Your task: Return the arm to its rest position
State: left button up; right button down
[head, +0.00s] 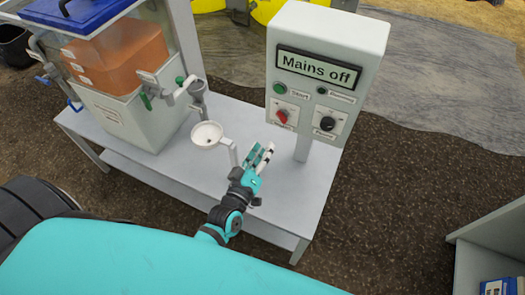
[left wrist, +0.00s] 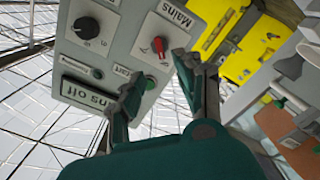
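My left gripper (head: 264,153) is in front of the grey control box (head: 328,28), below and to the left of its face in the head view. Its two fingers are apart with nothing between them; they also show apart in the left wrist view (left wrist: 157,72). The box's display (head: 318,67) reads "Mains off". Below it are a green button (head: 280,88), a red mains knob (head: 282,116) and a black dial (head: 327,123). In the left wrist view the box appears upside down, with the red knob (left wrist: 158,45) just beyond the fingers. My right gripper is not in view.
A white bench (head: 290,215) carries the box and a tank with orange liquid (head: 125,55). A grey shelf unit (head: 485,255) is at the lower right. Brown ground between them is clear.

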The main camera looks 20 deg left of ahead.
pick_arm(q)
jog(key=shift+s, duration=0.1)
dwell(0.5)
jog(key=s+f+m+g, duration=0.25)
jog(key=s+f, duration=0.25)
jog(key=f, duration=0.5)
jog(key=s+f+m+g+h+b, duration=0.15)
jog(key=s+f+g, duration=0.25)
jog(key=f, duration=0.7)
jog(key=s+f+m+g, duration=0.3)
jog(key=s+f, duration=0.2)
jog(key=f, duration=0.5)
jog(key=s+a+f+m+g, duration=0.1)
jog(key=s+a+f+g, duration=0.1)
jog(key=s+f, duration=0.3)
jog(key=s+a+f+m+g+y, duration=0.1)
jog(key=s+a+f+g, duration=0.1)
jog(key=s, duration=0.9)
jog(key=s+a+f+m+g+y, duration=0.1)
jog(key=s+f+m+g, duration=0.1)
jog(key=s+f, duration=0.5)
jog(key=shift+s+a+f+g, duration=0.35)
jog(key=shift+s+a+g, duration=0.05)
jog(key=shift+s+g, duration=0.4)
